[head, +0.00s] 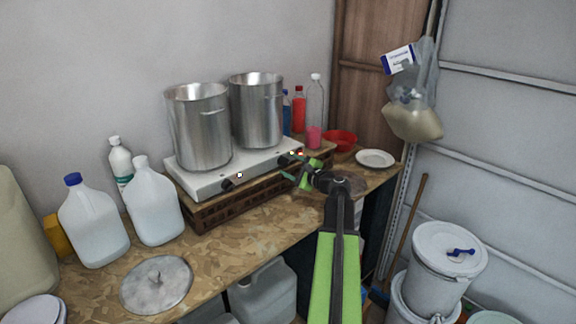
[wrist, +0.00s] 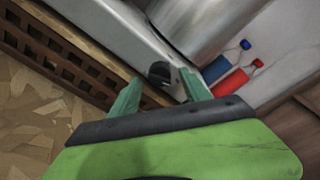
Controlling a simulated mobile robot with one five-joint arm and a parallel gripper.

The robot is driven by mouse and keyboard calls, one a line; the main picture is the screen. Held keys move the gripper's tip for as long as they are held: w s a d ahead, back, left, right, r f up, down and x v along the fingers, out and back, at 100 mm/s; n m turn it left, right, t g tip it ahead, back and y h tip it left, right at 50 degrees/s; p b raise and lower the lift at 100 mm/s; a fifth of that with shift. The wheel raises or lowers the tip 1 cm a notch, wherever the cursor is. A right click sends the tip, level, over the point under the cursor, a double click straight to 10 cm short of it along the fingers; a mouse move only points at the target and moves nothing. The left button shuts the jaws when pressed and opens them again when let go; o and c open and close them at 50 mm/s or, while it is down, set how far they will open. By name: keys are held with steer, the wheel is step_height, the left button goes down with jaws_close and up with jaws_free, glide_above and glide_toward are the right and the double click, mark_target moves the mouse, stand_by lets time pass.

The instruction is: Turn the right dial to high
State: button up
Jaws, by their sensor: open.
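The right dial (head: 284,160) is a dark knob on the front face of a white two-burner hot plate (head: 205,184). In the wrist view the dial (wrist: 158,73) lies between the tips of my green fingers. My gripper (head: 289,167) is open in front of the dial. I cannot tell if either finger touches it. The dial's setting is too small to read. The left dial (head: 228,185) sits further left on the same front face. A small pale mark (head: 240,174) shows beside it.
Two steel pots (head: 202,130) (head: 258,112) stand on the hot plate, which rests on a brown perforated block (head: 215,212). Bottles (head: 299,108), a red bowl (head: 341,139) and a white plate (head: 375,158) lie to the right. White jugs (head: 155,205) and a metal lid (head: 156,285) are left.

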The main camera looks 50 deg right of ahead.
steer(key=s+a+r+p, duration=0.1)
steer(key=s, duration=1.5)
steer(key=shift+s+a+r, duration=0.2)
steer(key=shift+a, duration=0.2)
